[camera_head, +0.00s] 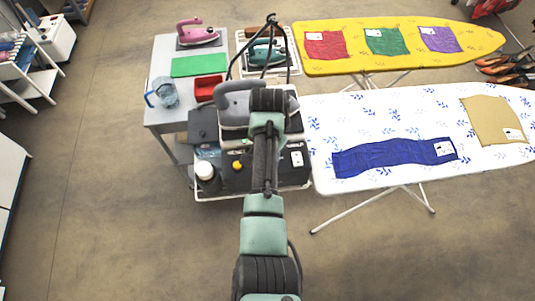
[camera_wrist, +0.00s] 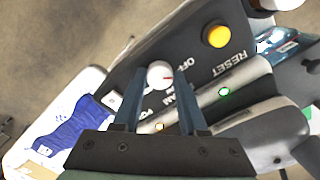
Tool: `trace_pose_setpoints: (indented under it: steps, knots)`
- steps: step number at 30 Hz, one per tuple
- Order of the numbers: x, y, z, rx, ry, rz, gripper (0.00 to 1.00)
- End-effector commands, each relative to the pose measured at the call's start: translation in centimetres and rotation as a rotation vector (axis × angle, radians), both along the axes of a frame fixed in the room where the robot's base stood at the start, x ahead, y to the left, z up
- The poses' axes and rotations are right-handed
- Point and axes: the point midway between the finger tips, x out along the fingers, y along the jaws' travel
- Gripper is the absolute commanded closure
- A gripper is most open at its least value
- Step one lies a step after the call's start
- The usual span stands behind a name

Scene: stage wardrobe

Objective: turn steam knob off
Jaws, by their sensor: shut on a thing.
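The steam knob (camera_wrist: 157,74) is a small white round knob with a red mark, on a dark panel (camera_wrist: 205,25) in the wrist view. My gripper (camera_wrist: 158,78) has one dark finger on each side of the knob and is shut on it. The panel reads "OFF" beside the knob, with partly covered lettering nearer the gripper. A yellow button (camera_wrist: 216,36) marked "RESET" sits farther along the panel. In the head view my arm hides the knob; the yellow button (camera_head: 238,166) shows left of the arm.
A large grey iron (camera_head: 238,100) stands just behind the panel. A white ironing board (camera_head: 385,110) with a blue cloth (camera_head: 390,157) is close on the right. A grey cart (camera_head: 162,65) stands behind left.

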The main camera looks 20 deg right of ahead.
Motion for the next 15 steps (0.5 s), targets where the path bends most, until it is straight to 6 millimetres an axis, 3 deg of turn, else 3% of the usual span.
trace_pose_setpoints:
  steps: [15]
  knots:
    - [0.16,0.03,0.18,0.0,-0.005,0.212,1.0]
